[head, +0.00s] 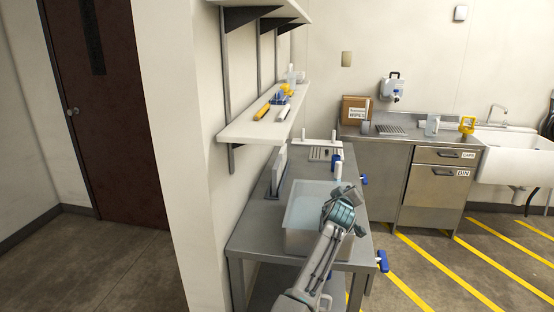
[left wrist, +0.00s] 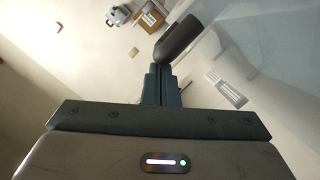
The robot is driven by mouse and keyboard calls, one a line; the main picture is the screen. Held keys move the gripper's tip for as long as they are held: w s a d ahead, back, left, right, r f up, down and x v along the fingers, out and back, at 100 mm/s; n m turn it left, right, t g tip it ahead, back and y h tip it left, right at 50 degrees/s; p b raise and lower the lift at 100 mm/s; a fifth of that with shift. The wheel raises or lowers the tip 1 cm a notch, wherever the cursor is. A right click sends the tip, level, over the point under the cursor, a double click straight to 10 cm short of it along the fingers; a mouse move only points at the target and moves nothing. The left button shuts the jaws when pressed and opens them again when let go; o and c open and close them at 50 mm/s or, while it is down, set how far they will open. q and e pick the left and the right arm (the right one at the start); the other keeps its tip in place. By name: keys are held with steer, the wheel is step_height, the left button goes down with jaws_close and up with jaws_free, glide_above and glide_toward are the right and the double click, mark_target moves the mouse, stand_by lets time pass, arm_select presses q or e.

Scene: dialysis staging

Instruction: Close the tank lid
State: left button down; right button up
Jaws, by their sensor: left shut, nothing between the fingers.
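The tank (head: 292,243) is a grey, rectangular, open-topped-looking basin on the steel bench, with a pale bluish see-through surface (head: 303,208) at its top. I cannot tell from the head view whether this is the lid or water. In the left wrist view a clear panel (left wrist: 265,50), seemingly the lid, fills the right side. A dark rounded bar (left wrist: 181,37), perhaps its handle, is just beyond my fingers. My left gripper (head: 348,193) is over the tank's right side, shut and empty; its fingers (left wrist: 160,75) are close to the bar, contact unclear. My right gripper is out of view.
The steel bench (head: 249,243) runs along the wall, with an upright grey panel (head: 279,171) behind the tank. A shelf (head: 245,126) overhangs the bench's left side. Blue handles (head: 382,261) stick out at the right edge. The striped floor (head: 440,270) is clear.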

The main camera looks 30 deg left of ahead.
arm_select(q)
steer(key=shift+d+f, duration=0.1)
steer(key=shift+f, duration=0.1)
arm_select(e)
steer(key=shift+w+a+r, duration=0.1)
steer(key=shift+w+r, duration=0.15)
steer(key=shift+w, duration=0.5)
